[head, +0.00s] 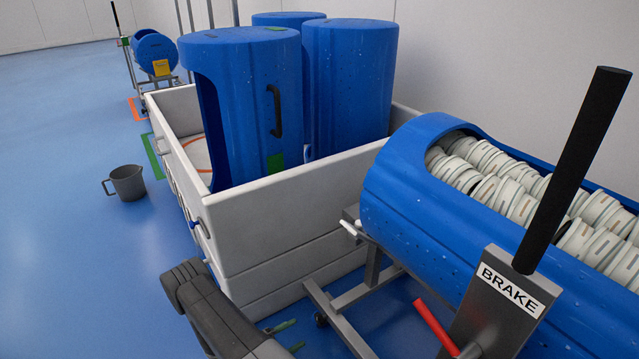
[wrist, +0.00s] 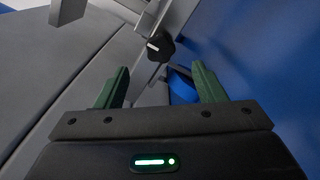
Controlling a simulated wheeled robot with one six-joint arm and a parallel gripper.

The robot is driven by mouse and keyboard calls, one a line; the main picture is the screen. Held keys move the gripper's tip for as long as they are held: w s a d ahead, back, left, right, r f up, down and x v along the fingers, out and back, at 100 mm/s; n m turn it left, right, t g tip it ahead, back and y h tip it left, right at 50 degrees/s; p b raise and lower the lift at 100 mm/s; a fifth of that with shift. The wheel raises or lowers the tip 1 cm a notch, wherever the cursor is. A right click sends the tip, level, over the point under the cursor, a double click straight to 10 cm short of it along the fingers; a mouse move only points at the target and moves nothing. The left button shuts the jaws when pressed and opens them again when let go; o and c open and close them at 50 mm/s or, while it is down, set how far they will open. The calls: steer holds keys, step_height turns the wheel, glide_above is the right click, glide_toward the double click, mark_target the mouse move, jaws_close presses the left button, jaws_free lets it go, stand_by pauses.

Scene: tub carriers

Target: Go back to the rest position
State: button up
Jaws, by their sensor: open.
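My gripper (wrist: 160,88) shows in the wrist view with its two green fingers apart and nothing between them. In the head view my gripper (head: 288,336) is low in the middle, beside the grey-white bin (head: 285,230) and near the carrier frame. A black knob (wrist: 160,47) on a grey metal part lies beyond the fingers in the wrist view. Whether the fingers touch anything is not clear.
A blue tub (head: 430,205) full of pale round pieces lies on a wheeled frame at right, beside a BRAKE lever (head: 575,165). Blue tubs (head: 235,110) stand in the bin. A grey jug (head: 127,183) is on the floor at left. Open blue floor lies left.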

steer(key=p, duration=0.1)
glide_toward(318, 322)
steer(key=b+x, duration=0.3)
steer(key=x, duration=0.6)
steer(key=shift+w+d+b, duration=0.1)
steer(key=shift+w+b, duration=0.05)
steer(key=shift+b, duration=0.25)
steer(key=shift+n, duration=0.4)
steer(key=n, duration=0.3)
steer(key=shift+r+n, duration=0.1)
steer(key=shift+n, duration=0.3)
steer(key=n, duration=0.5)
steer(key=shift+w+a, duration=0.1)
steer(key=shift+a, duration=0.15)
steer(key=shift+n, duration=0.3)
